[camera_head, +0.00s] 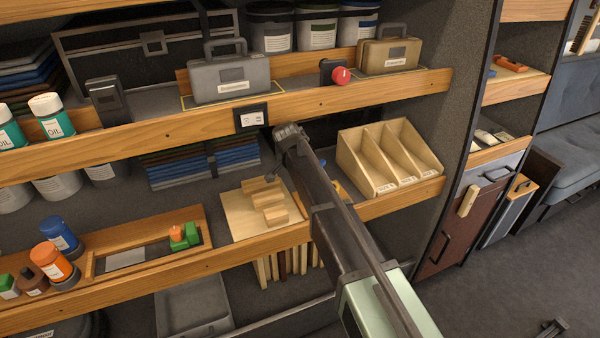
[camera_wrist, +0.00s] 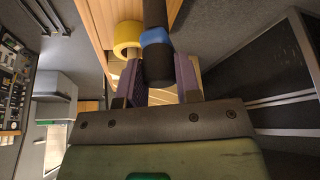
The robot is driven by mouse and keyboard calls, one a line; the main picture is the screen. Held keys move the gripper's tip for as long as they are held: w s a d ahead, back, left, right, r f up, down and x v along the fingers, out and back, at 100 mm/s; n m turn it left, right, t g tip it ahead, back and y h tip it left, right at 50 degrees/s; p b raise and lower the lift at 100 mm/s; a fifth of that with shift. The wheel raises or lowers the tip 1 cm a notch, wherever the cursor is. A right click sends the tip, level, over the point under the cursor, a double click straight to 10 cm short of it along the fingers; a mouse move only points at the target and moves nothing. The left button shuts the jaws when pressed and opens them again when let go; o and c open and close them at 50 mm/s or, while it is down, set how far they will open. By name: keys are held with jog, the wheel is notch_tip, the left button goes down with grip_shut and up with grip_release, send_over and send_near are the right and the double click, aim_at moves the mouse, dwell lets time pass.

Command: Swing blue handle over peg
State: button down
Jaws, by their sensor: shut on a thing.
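In the wrist view, my gripper (camera_wrist: 160,78) has its two purple-padded fingers on either side of a black rounded bar with a blue band (camera_wrist: 157,37). The gripper is shut on this blue-banded handle, whose near end is rounded and black. A yellow ring-like piece (camera_wrist: 127,36) is just left of the handle, near a wooden edge. In the head view, my arm reaches up from the lower right to the shelves, ending near the middle shelf's front. The handle is not clearly seen there, and I cannot make out the peg in either view.
A pale board with wooden blocks (camera_head: 264,211) is left of my arm on the lower shelf. A slotted wooden holder (camera_head: 389,158) stands to the right. Above are a grey case (camera_head: 229,78) and a red knob (camera_head: 341,75). Open floor (camera_head: 500,260) lies at right.

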jog(key=c, duration=0.8)
grip_release()
jog(key=shift+r, duration=0.1)
jog(key=p+v, duration=0.6)
jog(key=v, duration=0.1)
jog(key=shift+p, duration=0.4)
